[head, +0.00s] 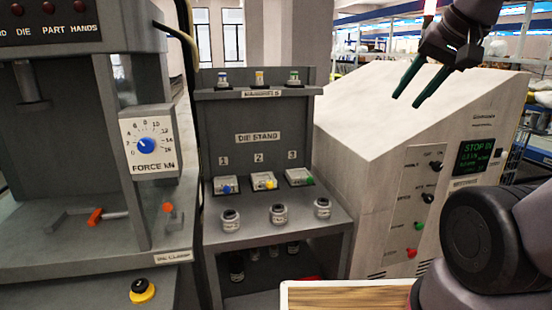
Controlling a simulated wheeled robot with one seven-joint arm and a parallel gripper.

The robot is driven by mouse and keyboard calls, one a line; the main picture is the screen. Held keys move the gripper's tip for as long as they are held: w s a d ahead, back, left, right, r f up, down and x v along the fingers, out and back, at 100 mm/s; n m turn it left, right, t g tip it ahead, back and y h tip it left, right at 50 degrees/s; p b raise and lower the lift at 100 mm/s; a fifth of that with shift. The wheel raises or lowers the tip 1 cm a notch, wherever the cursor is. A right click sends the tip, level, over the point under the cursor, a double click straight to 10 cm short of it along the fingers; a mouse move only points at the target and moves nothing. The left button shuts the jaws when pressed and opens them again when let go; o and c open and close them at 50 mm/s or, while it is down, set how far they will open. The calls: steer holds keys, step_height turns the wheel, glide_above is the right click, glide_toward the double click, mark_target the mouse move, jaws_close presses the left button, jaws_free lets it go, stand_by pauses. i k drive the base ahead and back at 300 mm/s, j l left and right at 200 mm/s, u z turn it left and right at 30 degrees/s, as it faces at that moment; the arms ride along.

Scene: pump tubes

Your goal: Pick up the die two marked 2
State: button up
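The die stand (257,137) is a grey rack left of centre, with the numbers 1, 2 and 3 on its back panel. Under the 2, a small pale block with a yellow spot (263,181) sits on the shelf between two similar blocks. This appears to be die two; any mark on the block itself is too small to read. My gripper (407,100) is high at the upper right, well right of the stand. Its two dark green fingers are apart with nothing between them.
A blue-spotted block (226,185) and a green-spotted block (299,177) flank it. Jar-like cylinders, one being the middle jar (278,214), stand in front. A press (50,150) is at left and a sloped control cabinet (400,170) at right. A wood-topped surface (345,297) is at the bottom.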

mark_target(261, 181)
steer(key=i+j, duration=0.1)
steer(key=j, duration=0.4)
steer(key=i+j+z, duration=0.1)
steer(key=j, duration=0.35)
steer(key=i+j, duration=0.1)
steer(key=j, duration=0.4)
